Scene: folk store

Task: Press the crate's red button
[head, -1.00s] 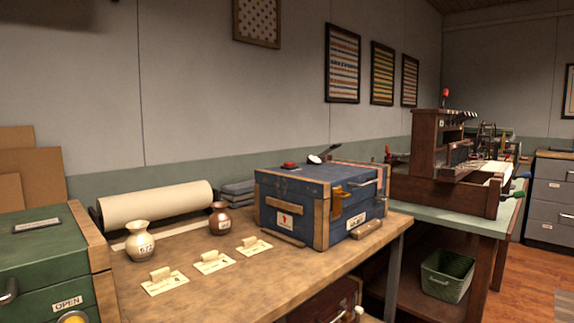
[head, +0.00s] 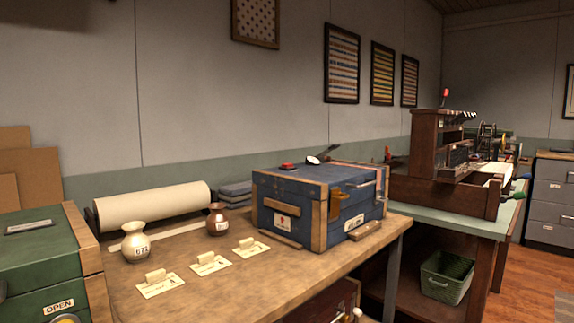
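The blue crate (head: 292,206) with wooden edge strips stands shut on the wooden table, right of the middle of the head view. A red button (head: 287,166) sits on its lid near the back left edge. A small black and white lever-like part (head: 316,159) is on the lid to the right of the button. A brass latch (head: 336,204) and a label are on the crate's sides. My gripper is not in view.
A cream vase (head: 135,241), a brown vase (head: 217,219) and label cards (head: 209,264) stand left of the crate. A paper roll (head: 150,206) lies behind. A green crate (head: 45,262) is at left, a wooden machine (head: 440,165) at right. The table's front centre (head: 235,300) is clear.

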